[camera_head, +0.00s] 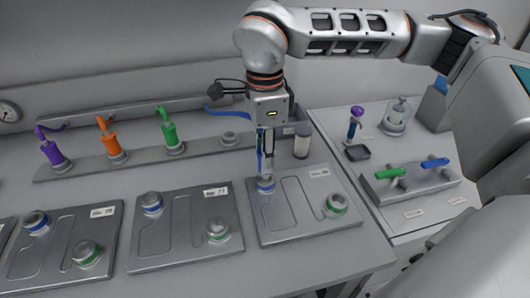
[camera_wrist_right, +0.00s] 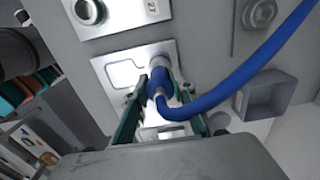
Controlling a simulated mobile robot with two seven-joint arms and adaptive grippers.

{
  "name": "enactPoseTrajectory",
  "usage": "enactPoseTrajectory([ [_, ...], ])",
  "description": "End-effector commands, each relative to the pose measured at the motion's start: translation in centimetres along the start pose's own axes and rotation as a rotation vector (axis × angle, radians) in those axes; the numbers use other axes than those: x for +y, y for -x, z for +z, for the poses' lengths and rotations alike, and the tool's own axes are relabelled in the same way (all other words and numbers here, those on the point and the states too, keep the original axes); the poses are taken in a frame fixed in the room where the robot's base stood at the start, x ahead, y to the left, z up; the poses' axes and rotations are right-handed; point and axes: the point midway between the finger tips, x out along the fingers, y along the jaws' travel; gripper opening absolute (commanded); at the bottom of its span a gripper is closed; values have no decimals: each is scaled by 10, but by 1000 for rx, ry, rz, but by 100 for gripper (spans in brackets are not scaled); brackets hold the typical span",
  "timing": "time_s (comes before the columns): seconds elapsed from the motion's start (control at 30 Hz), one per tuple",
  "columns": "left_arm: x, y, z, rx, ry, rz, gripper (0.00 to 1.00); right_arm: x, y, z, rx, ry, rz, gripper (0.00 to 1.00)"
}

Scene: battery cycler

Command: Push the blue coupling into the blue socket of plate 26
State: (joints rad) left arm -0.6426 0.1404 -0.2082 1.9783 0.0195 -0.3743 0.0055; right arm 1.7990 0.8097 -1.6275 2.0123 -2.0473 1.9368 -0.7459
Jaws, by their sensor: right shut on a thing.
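My right gripper (camera_head: 265,172) points down over the rightmost plate (camera_head: 300,225), whose small label I cannot read surely. It is shut on the blue coupling (camera_wrist_right: 158,88), which shows between its two fingers in the wrist view. The coupling is lined up with the plate's blue-ringed socket (camera_head: 265,184), at the plate's upper left. The coupling's front end meets or covers the socket in the wrist view; I cannot tell how deep it sits. A blue hose (camera_wrist_right: 250,68) runs from the coupling. My left gripper is not in view.
A green-ringed socket (camera_head: 335,203) is on the same plate. The middle plate (camera_head: 180,250) and a left plate lie beside it. Purple, orange and green couplings (camera_head: 170,133) stand on the rear rail. A jar (camera_head: 302,142) stands close right of the gripper. A fixture with green and blue handles (camera_head: 410,185) is at right.

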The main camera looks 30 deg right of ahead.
Motion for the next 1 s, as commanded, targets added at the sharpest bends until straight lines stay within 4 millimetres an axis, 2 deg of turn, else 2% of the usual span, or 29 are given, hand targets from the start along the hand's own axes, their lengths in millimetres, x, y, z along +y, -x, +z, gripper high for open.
enactPoseTrajectory([
  [1.0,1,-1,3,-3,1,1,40,0,-12,0,0,0,1,0],
])
